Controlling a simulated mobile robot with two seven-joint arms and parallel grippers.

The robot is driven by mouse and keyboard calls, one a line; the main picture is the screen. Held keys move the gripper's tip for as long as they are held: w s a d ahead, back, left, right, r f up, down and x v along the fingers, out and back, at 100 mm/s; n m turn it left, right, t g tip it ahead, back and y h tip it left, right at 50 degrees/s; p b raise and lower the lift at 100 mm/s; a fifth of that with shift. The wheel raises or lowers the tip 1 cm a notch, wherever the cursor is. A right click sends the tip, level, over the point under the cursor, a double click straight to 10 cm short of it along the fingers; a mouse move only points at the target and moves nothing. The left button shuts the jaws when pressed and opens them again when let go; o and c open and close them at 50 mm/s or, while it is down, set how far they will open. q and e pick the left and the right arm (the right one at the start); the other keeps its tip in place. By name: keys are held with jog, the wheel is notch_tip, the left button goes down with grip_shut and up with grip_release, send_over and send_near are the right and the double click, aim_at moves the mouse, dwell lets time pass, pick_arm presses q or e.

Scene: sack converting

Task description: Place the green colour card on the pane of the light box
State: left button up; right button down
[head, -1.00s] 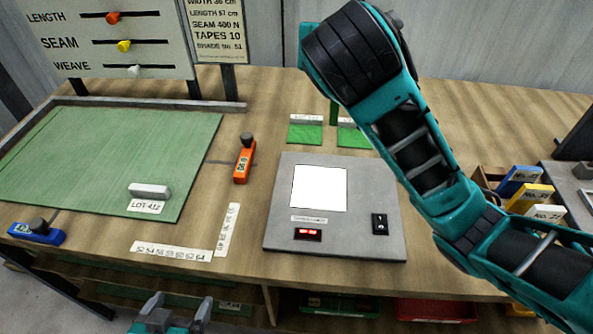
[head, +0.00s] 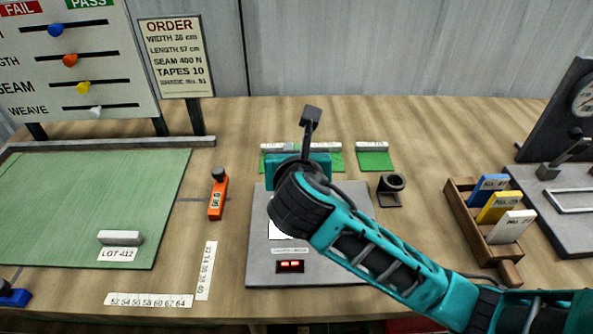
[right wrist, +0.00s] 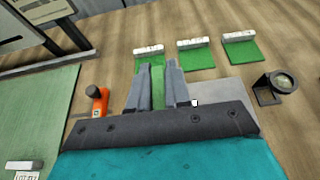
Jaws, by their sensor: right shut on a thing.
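My right gripper (right wrist: 160,85) is shut on a green colour card (right wrist: 158,88), seen as a narrow green strip between the fingers in the right wrist view. In the head view my right gripper (head: 311,118) is above the back part of the light box (head: 350,270), and the held card cannot be made out. The light box is grey, with a white pane (head: 281,230) largely hidden behind my right wrist. In the right wrist view my gripper covers most of the light box (right wrist: 222,92). My left gripper is out of view.
Several green cards with white labels lie behind the light box, one at the right (head: 374,160). A wooden card holder (head: 464,212) stands farther right.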

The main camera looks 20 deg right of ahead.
jog(key=shift+f, duration=2.35)
jog(key=shift+f, duration=0.1)
jog(key=c, duration=1.1)
grip_release()
jog(key=shift+s+a+r, duration=0.1)
jog(key=shift+s+r, duration=0.1)
jog(key=v, duration=1.1)
jog(key=shift+s+r, duration=0.1)
jog(key=shift+s, duration=0.15)
